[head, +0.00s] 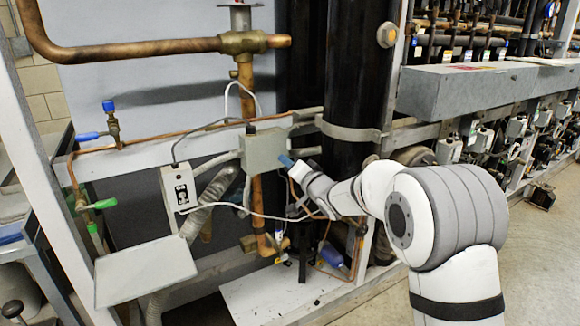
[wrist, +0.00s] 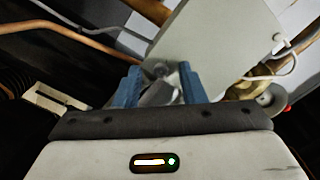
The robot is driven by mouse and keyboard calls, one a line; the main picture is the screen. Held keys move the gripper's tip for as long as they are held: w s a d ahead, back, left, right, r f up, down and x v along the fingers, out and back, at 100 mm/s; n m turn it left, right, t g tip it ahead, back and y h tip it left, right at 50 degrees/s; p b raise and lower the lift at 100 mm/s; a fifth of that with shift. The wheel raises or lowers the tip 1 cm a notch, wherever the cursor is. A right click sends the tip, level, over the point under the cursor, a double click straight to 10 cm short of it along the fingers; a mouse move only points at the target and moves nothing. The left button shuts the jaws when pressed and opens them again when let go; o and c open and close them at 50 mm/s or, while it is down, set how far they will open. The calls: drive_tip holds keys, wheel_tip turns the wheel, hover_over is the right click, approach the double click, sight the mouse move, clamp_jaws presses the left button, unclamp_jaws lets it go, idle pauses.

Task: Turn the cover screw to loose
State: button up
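The grey box with its flat cover (head: 262,152) is fixed in front of the pipes, left of the black column. In the wrist view the cover (wrist: 215,40) fills the upper middle. A small round grey screw (wrist: 161,70) shows near the cover's lower edge, between my fingertips. My gripper (wrist: 160,74) has two blue fingers standing apart, with a visible gap on each side of the screw. In the head view my gripper (head: 286,160) is at the box's right side. I cannot tell how deep the fingers reach around the screw.
A smaller grey switch box (head: 180,187) hangs to the lower left. Copper pipe (head: 150,48) and thin cables run around the box. The black column (head: 345,80) stands close on the right. A grey tilted panel (head: 145,270) is at the lower left. Open floor (head: 540,260) lies right.

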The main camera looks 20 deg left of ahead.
drive_tip(key=v, duration=0.8)
drive_tip(key=shift+w, duration=0.1)
